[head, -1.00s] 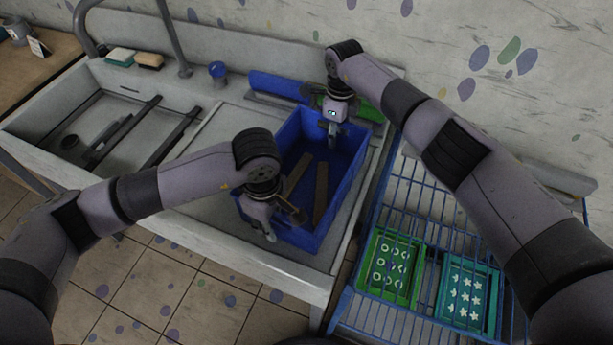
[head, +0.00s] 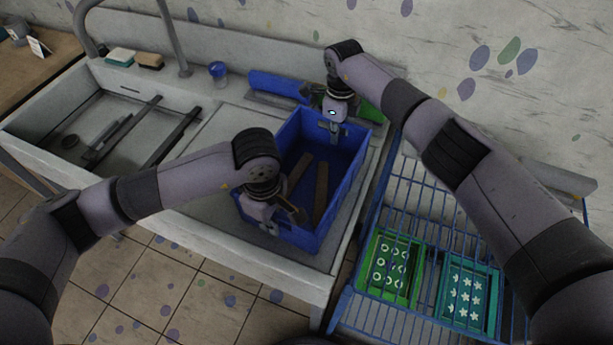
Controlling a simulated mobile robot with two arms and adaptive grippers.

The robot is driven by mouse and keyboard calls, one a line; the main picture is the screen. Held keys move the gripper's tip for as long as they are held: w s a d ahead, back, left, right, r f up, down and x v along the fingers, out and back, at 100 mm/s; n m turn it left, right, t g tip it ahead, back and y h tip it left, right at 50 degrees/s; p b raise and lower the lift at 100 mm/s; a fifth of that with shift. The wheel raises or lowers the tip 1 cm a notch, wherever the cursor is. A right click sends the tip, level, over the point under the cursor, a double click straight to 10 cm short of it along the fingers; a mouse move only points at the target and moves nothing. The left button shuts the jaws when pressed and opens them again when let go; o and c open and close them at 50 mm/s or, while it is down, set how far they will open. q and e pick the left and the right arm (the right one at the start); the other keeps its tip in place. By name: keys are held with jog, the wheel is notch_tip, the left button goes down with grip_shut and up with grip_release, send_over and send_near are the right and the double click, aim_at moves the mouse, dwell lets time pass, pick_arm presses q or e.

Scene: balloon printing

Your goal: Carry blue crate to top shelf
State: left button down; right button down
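The blue crate (head: 342,205) stands on the sink counter, right of the basin. Brown strips (head: 321,190) lie inside it. My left gripper (head: 272,222) is at the crate's near left rim, with its fingers pointing down. My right gripper (head: 331,130) is at the far rim, also pointing down. Whether either one is shut on the rim is too small to tell. The blue wire shelf rack (head: 437,201) stands to the right; its upper wire shelf shows, partly hidden by my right arm.
A green tray (head: 371,287) and a teal tray (head: 491,313) show through the rack's wires. The sink basin (head: 110,130) is at the left, with a tap. A blue cup (head: 218,74) and sponges (head: 149,61) stand at the back. The upper wires look clear.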

pick_arm(q)
jog(key=shift+w+r, duration=0.1)
jog(key=shift+r, duration=0.1)
pick_arm(e)
jog(key=shift+r, duration=0.2)
